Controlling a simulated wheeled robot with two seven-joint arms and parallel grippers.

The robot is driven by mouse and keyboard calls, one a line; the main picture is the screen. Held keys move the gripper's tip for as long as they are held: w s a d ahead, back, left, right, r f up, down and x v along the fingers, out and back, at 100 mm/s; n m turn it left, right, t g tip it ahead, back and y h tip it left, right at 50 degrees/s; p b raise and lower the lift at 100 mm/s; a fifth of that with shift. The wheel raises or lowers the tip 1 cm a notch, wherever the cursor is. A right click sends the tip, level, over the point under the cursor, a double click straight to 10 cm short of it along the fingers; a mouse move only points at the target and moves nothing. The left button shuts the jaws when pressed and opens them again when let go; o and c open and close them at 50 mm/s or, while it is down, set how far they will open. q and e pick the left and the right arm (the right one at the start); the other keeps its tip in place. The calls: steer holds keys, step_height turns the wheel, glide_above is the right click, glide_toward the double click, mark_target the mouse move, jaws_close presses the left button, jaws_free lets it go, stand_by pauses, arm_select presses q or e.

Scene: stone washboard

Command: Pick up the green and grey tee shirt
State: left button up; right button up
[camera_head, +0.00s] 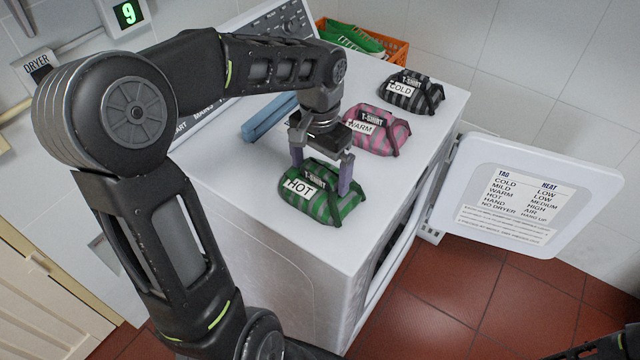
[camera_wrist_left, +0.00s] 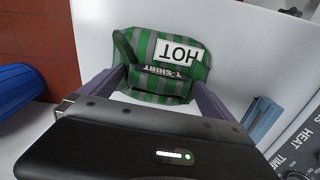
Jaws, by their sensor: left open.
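The green and grey striped tee shirt (camera_head: 325,207) is a folded bundle with a strap and a white HOT label, lying on the white machine's top near its front edge. My left gripper (camera_head: 321,178) is open just above it, pointing down, with one finger towards each side of the bundle. In the left wrist view the tee shirt (camera_wrist_left: 165,72) lies ahead of and between the purple fingers (camera_wrist_left: 160,98). I cannot tell whether the fingers touch the cloth. My right gripper is not clearly in view; only a dark part shows at the bottom right.
A pink striped WARM bundle (camera_head: 376,132) and a black striped COLD bundle (camera_head: 411,92) lie farther back on the machine top (camera_head: 245,188). A blue object (camera_head: 270,118) lies left of my gripper. An orange crate (camera_head: 394,50) stands behind. The open door (camera_head: 532,195) hangs at the right.

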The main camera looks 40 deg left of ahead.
arm_select(q)
steer(key=shift+c, duration=0.2)
steer(key=c, duration=2.1)
